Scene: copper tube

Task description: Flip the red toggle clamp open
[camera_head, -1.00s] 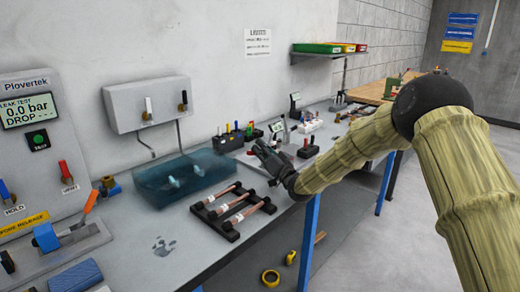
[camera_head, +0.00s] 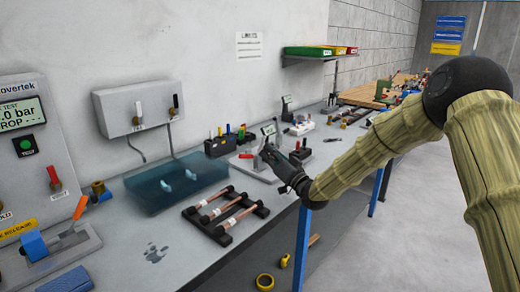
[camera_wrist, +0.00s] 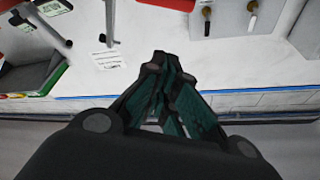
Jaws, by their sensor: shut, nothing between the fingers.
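A clamp-like fixture with a small red part (camera_head: 246,156) sits on a pale plate on the bench, just left of my gripper in the head view. It is too small there to tell whether its lever is up or down. My gripper (camera_head: 268,151) is shut and empty, over the bench behind the copper tube rack, partly covering the fixtures there. In the wrist view my gripper's dark green fingers (camera_wrist: 168,75) are together with nothing between them. A red bar (camera_wrist: 166,4) shows at that view's top edge, cut off; I cannot tell if it is the clamp handle.
A rack of copper tubes (camera_head: 226,236) and a blue water tank (camera_head: 140,197) stand left of my arm. An orange-handled clamp (camera_head: 80,207) is at the left, by the leak test panel (camera_head: 25,125). Dark block with coloured handles (camera_head: 217,147) stands near the wall.

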